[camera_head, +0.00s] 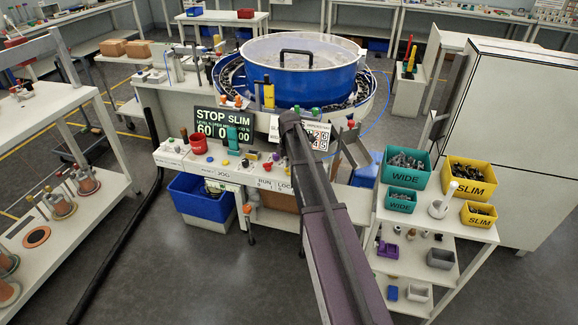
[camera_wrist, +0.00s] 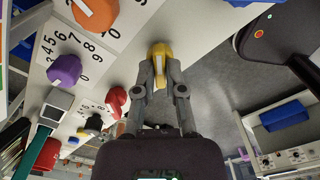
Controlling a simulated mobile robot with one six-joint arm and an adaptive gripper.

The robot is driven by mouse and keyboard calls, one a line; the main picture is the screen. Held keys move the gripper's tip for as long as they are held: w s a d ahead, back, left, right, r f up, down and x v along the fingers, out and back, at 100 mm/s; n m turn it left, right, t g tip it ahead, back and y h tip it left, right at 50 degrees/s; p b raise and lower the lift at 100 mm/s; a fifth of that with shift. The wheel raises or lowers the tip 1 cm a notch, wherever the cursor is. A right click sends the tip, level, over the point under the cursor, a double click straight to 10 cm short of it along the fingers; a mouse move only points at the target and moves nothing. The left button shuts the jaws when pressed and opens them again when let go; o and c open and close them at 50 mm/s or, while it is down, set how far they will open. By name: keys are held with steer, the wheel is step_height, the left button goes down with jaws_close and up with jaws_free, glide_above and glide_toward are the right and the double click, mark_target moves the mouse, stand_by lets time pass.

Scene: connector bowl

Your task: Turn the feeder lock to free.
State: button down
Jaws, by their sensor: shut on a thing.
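In the wrist view my gripper (camera_wrist: 160,72) is shut on a yellow handle (camera_wrist: 160,49), whose top shows between and beyond the fingertips. The handle sits at the edge of the white panel, with grey floor beyond it. I cannot read which position it is turned to. In the head view my arm covers the gripper and the handle. The white control panel (camera_head: 225,170) carries labels reading JOG, RUN and a partly covered "LOC" near my arm.
Beside the gripper are a purple knob (camera_wrist: 64,70), an orange knob (camera_wrist: 95,12) and a red knob (camera_wrist: 116,100). The blue bowl feeder (camera_head: 305,85) stands behind the panel. WIDE (camera_head: 403,178) and SLIM (camera_head: 468,175) bins stand at right on a shelf.

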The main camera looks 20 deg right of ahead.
steer(key=c, duration=0.7)
jaws_free()
steer(key=shift+m, duration=0.5)
